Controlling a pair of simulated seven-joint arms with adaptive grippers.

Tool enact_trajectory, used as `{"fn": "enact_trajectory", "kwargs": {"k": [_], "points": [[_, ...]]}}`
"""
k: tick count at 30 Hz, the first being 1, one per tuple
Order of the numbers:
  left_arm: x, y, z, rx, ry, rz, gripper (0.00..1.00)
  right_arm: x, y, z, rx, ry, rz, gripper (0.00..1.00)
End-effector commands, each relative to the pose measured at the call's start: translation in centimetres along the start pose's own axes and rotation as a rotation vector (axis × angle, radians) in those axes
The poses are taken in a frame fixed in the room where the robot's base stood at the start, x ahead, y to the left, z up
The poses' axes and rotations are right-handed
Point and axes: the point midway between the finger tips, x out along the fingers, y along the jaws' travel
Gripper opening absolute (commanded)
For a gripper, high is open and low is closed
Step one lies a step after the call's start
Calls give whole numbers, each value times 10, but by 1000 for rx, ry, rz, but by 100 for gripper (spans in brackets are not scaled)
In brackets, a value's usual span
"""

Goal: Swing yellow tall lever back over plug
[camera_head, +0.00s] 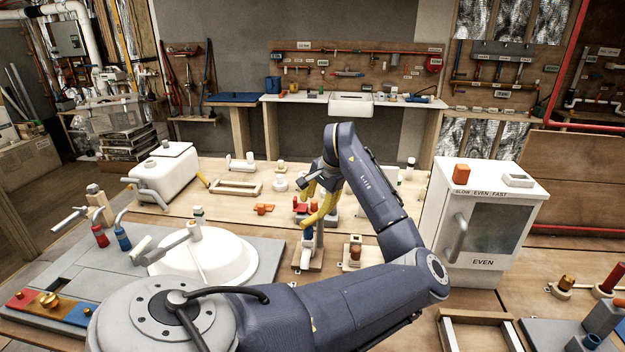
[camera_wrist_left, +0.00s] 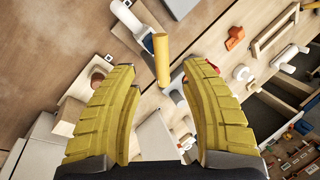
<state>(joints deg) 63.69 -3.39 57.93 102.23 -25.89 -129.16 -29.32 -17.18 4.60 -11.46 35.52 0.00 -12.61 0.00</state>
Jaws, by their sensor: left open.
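A yellow cylindrical lever (camera_wrist_left: 162,60) shows in the left wrist view, ahead of and between my open left fingers; neither finger visibly touches it. A white fitting with a blue ring (camera_wrist_left: 128,18) is beside it; I cannot tell whether this is the plug. In the head view a white fitting (camera_head: 306,259) stands on the bench below my left gripper (camera_head: 315,203), whose yellow fingers point down and are apart. I cannot separate the yellow lever from the yellow fingers there. My left gripper also shows in the left wrist view (camera_wrist_left: 160,78), empty. My right gripper is not in view.
A brown knob on a wooden base (camera_head: 355,252) is just right of the gripper. A red part (camera_head: 300,205) and an orange part (camera_head: 264,208) lie nearby. A white oven-like box (camera_head: 485,225) stands right, a white dome (camera_head: 205,255) left. Bare bench shows between fixtures.

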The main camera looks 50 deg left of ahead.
Motion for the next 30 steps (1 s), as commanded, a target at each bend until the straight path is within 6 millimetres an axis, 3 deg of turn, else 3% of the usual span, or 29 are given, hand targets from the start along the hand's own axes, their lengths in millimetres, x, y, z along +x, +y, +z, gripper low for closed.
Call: {"fn": "enact_trajectory", "kwargs": {"k": [9, 25, 30], "points": [[-27, 1, 0, 0, -1, 1, 45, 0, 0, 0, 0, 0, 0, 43], [-30, 0, 0, 0, 0, -2, 45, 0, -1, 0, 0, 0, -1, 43], [-48, -10, -16, -1, 77, -75, 45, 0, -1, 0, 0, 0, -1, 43]]}}
